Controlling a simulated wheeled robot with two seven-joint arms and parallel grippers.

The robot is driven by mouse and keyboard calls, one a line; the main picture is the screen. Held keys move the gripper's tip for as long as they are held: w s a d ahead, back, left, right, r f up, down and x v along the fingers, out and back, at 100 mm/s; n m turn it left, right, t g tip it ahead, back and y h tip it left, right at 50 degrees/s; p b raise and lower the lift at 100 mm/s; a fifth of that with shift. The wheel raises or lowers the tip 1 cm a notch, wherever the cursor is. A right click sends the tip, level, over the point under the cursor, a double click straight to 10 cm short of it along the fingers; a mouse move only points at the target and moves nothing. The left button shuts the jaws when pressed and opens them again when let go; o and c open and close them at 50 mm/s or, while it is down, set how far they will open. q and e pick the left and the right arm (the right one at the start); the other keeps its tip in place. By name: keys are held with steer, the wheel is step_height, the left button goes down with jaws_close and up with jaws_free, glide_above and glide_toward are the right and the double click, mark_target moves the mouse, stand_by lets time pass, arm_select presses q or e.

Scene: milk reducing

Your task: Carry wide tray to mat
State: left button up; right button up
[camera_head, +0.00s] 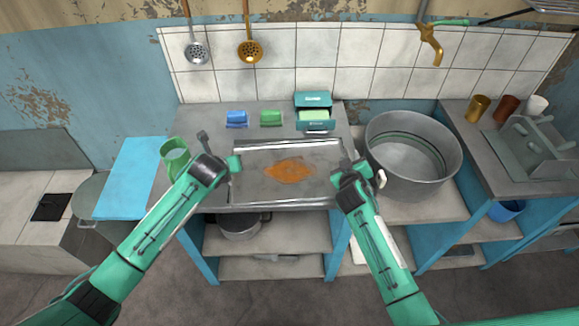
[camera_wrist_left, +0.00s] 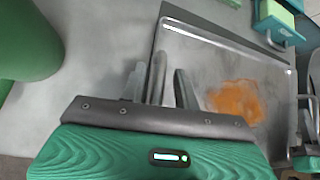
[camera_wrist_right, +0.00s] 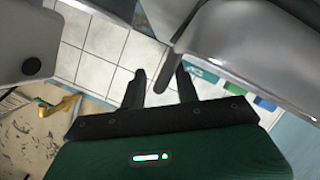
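The wide tray (camera_head: 247,187) is a worn grey metal tray with an orange-brown stain in its middle. It lies on the counter in the head view. My left gripper (camera_head: 234,164) is at its left edge. In the left wrist view the fingers (camera_wrist_left: 160,82) stand apart, with the tray's rim (camera_wrist_left: 225,40) running down between them; I cannot tell if they touch it. A flat light-blue mat-like sheet (camera_head: 130,170) lies left of the counter.
A large metal pot (camera_head: 415,150) stands close right of my right gripper. A green mug (camera_head: 174,153) stands near my left gripper. Blue (camera_head: 236,119) and green (camera_head: 270,118) blocks and a teal box (camera_head: 313,100) sit behind the tray.

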steer(key=shift+s+a+r, duration=0.1)
steer(key=shift+s, duration=0.35)
steer(key=v, duration=1.1)
arm_select(q)
steer(key=v, duration=1.2)
steer(key=shift+f, duration=0.1)
